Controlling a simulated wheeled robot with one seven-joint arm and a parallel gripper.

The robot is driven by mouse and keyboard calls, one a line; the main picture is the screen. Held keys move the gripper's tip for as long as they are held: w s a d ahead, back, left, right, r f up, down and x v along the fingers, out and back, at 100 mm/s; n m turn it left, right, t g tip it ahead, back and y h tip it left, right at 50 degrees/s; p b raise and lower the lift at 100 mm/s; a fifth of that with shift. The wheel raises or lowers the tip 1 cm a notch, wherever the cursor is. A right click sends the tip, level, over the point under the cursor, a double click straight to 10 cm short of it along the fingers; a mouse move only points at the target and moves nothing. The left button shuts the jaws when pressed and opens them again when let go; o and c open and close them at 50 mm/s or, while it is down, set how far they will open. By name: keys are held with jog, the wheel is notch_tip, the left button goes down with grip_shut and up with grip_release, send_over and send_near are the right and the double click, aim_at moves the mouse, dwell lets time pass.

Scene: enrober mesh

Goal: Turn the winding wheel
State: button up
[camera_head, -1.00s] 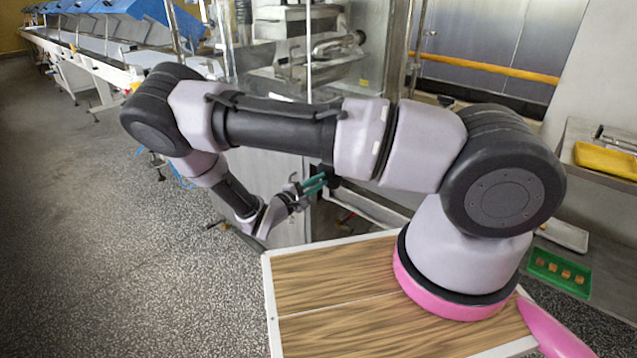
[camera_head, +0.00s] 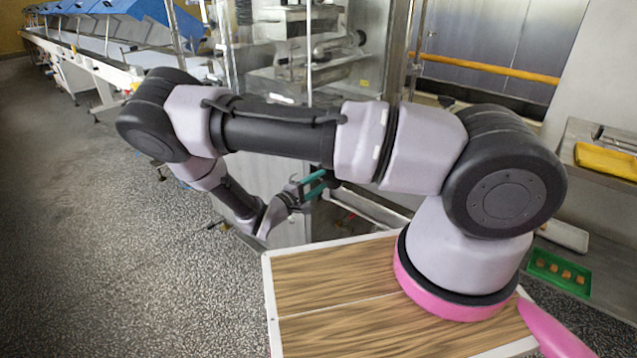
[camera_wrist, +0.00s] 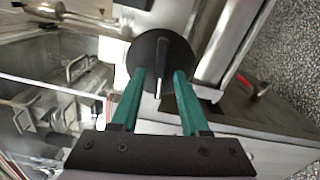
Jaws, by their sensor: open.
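The winding wheel (camera_wrist: 177,52) is a round black disc with a raised bar across its face, in the upper middle of the wrist view. It sits on a pale metal housing. My gripper (camera_wrist: 160,76) has two green fingers, open, one on each side of the bar, with their tips over the disc. I cannot tell whether the fingers touch the disc or bar. In the head view my gripper (camera_head: 318,184) is beside the machine's front, and my arm hides most of the wheel.
The machine's clear-panelled cabinet (camera_head: 318,60) stands behind my arm. In the wrist view, metal parts show behind the clear panel on the left, and a red-handled item (camera_wrist: 252,84) lies on a dark surface at right. A green tray (camera_head: 558,272) with brown pieces is at lower right.

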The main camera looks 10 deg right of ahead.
jog(key=v, duration=1)
jog(key=shift+s+a, duration=0.25)
jog(key=shift+a, duration=0.05)
jog(key=s+d+r+m+g+y, duration=0.1)
jog(key=d+r+m+g+y, duration=0.25)
jog(key=r, duration=0.45)
jog(key=s+d+r+m+g+y, duration=0.2)
jog(key=d+r+m+g+y, duration=0.15)
jog(key=r, duration=0.55)
jog(key=s+d+r+m+g+y, duration=0.1)
jog(key=d+r+m+g+y, duration=0.15)
jog(key=r+g, duration=0.4)
jog(key=s+d+r+m+t+y, duration=0.2)
jog(key=s+r+t, duration=0.3)
jog(key=r, duration=0.6)
jog(key=s+d+r+m+t+y, duration=0.2)
jog(key=s+r+t+y, duration=0.3)
jog(key=r, duration=0.6)
jog(key=shift+s+d, duration=0.85)
jog(key=shift+d, duration=0.05)
